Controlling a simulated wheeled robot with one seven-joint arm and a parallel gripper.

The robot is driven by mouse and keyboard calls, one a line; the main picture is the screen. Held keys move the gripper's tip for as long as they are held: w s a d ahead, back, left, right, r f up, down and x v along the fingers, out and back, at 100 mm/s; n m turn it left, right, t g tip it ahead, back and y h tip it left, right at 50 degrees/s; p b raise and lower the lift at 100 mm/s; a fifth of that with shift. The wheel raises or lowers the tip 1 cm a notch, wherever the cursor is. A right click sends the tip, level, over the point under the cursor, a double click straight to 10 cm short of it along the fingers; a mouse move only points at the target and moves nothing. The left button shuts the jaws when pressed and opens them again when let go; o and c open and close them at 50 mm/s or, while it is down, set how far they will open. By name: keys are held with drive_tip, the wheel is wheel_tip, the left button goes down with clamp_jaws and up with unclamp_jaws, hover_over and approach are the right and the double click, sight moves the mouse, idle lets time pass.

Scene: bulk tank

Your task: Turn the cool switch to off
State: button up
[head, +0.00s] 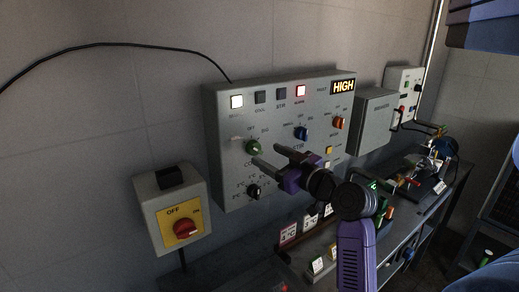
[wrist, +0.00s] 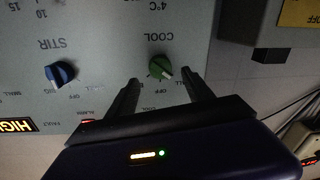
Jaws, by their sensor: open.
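The cool switch is a green round knob (head: 253,147) on the grey control panel (head: 222,108). It also shows in the wrist view (wrist: 159,66), under the upside-down word COOL, with its pale pointer mark towards the picture's lower right. The small position labels around it are too blurred to read surely. My gripper (head: 267,156) is open and empty in front of the panel, close to the knob. In the wrist view its two fingers (wrist: 160,82) stand to either side of the knob, apart from it.
A blue STIR knob (head: 301,133), an orange knob (head: 339,123) and a black knob (head: 254,191) share the panel. A yellow-faced box with a red OFF switch (head: 185,228) hangs lower left. A cluttered bench stands right.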

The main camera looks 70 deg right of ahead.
sight(259, 150)
drive_tip(key=x, duration=0.5)
drive_tip(key=shift+p, duration=0.4)
drive_tip(key=shift+a, duration=0.1)
clamp_jaws()
